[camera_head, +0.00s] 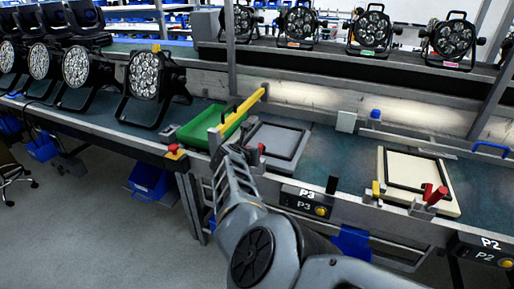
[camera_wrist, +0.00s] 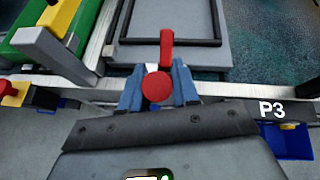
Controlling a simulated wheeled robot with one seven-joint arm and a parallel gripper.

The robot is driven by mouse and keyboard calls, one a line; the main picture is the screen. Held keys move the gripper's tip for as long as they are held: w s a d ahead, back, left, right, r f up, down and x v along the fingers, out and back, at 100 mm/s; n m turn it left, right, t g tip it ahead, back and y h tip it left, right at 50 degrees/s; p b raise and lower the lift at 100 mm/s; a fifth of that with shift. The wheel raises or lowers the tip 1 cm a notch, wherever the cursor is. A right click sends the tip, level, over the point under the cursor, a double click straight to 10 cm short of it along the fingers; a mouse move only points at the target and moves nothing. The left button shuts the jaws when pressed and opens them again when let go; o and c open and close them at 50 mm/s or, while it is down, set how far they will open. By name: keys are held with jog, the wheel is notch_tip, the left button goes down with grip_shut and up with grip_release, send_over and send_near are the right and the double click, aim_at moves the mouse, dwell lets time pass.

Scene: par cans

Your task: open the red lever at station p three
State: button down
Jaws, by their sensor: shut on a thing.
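The red lever (camera_wrist: 166,48) at station P3 shows in the wrist view at the front edge of a grey plate (camera_wrist: 135,52) with a black frame on it. Its round red knob (camera_wrist: 156,87) points toward the wrist camera. My gripper (camera_wrist: 157,78) has its blue fingers on either side of the lever, shut on it near the knob. In the head view a small red part of the lever (camera_head: 262,148) shows beside my gripper (camera_head: 238,150); my arm hides most of the grip. The P3 sign (camera_head: 307,197) is to the right.
A green tray (camera_head: 200,124) with a yellow bar (camera_head: 242,109) stands close on the left, and a red button on a yellow base (camera_head: 174,151) sits at the bench edge. Stage lights line the back.

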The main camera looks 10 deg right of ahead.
jog(key=shift+w+d+r+g+y+p, duration=0.45)
jog(key=shift+w+g+y, duration=0.25)
jog(key=shift+g, duration=0.2)
jog(key=c, duration=0.9)
grip_release()
jog(key=shift+f, duration=0.15)
